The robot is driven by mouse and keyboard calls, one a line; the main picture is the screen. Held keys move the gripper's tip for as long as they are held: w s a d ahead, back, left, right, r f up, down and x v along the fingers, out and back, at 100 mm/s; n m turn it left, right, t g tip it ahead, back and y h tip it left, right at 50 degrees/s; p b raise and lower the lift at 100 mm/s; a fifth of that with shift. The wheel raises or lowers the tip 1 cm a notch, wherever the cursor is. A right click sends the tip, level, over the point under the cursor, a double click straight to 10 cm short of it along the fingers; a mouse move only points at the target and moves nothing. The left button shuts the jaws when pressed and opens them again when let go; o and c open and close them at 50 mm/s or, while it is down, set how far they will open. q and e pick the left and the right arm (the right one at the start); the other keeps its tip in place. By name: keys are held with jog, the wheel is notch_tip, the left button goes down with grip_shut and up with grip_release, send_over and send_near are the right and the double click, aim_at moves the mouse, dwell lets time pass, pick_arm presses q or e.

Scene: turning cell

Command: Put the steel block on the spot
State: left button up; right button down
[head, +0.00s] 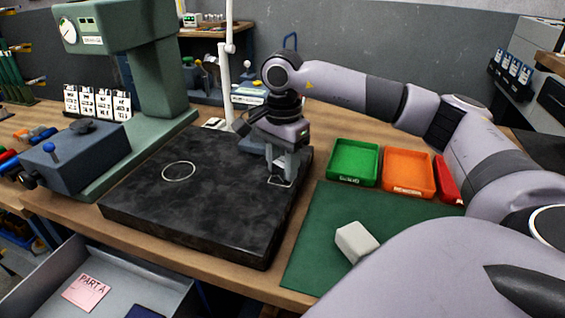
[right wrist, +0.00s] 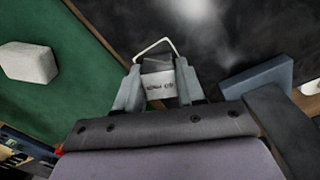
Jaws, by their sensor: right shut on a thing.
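My right gripper (head: 281,170) is over the right part of the black surface plate (head: 150,215). It is shut on the steel block, a small grey block with dark print on its face, seen between the fingers in the right wrist view (right wrist: 158,86). In the head view the fingers partly hide the block. A thin white angular outline (right wrist: 155,42) shows just beyond the fingertips; I cannot tell if the block touches the plate there. A white ring-shaped spot (head: 178,171) is on the left part of the plate, empty. My left gripper is not in view.
A pale block (head: 357,241) lies on the green mat (head: 320,215). Green (head: 353,162) and orange (head: 408,173) trays stand behind the mat. A blue-grey block (right wrist: 258,78) sits near the gripper. A green machine stand (head: 155,80) rises behind the plate's left side.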

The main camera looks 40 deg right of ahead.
aim_at(282, 162)
jog(key=shift+f, duration=0.15)
jog(key=c, duration=0.7)
grip_release()
notch_tip(282, 162, up, 12)
jog(key=shift+r+p, duration=0.2)
jog(key=shift+p, duration=0.35)
jog(key=shift+a, duration=0.1)
